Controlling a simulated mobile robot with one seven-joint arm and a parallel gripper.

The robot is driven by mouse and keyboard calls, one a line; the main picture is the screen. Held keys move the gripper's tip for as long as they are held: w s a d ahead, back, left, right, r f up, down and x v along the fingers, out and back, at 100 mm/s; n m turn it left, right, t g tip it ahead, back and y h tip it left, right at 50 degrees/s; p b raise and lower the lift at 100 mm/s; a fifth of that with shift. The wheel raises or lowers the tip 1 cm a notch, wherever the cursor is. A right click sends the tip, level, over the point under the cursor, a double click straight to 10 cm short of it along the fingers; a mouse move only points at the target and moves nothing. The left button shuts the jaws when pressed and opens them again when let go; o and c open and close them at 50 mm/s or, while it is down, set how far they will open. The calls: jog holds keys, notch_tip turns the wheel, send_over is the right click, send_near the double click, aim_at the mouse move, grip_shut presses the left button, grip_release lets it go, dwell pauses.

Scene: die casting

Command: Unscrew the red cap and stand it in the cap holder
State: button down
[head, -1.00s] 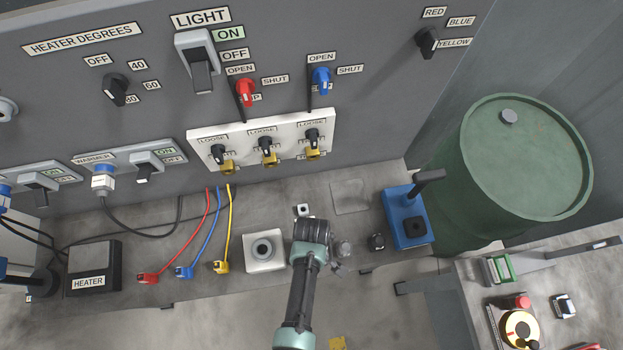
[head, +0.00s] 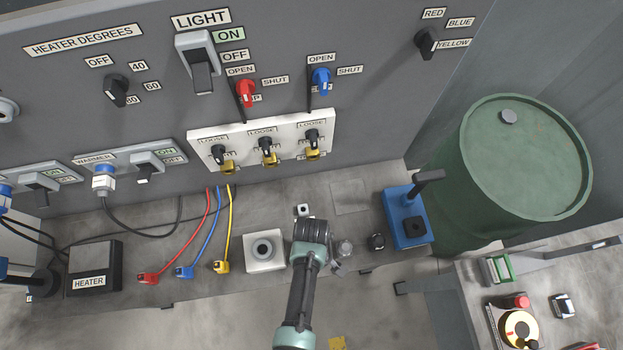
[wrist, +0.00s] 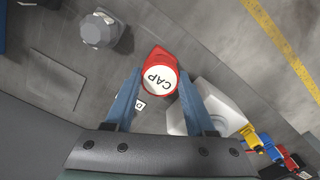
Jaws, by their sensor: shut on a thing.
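The red cap (wrist: 159,76), with a white top lettered CAP, sits between the two blue fingers of my gripper (wrist: 158,88) in the wrist view. My gripper is shut on it. What lies under the cap is hidden, so I cannot tell whether it is still threaded on something. In the head view my arm hides the cap; my wrist (head: 310,235) is over the bench. A white block with a round grey centre (head: 264,250), possibly the cap holder, stands just left of my wrist. Part of it shows beside the right finger in the wrist view (wrist: 222,106).
A grey faceted piece (head: 345,249) stands just right of my wrist. A small black piece (head: 376,242) and a blue device with a handle (head: 405,218) stand further right. Red, blue and yellow plugs on cables (head: 184,272) lie left. A green drum (head: 512,180) stands at right.

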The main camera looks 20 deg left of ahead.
jog(key=shift+f+b, duration=1.15)
jog(key=shift+f, duration=0.1)
jog(key=shift+c, duration=0.8)
grip_release()
jog(key=shift+r, duration=0.15)
notch_tip(320, 180, up, 13)
dwell(0.7)
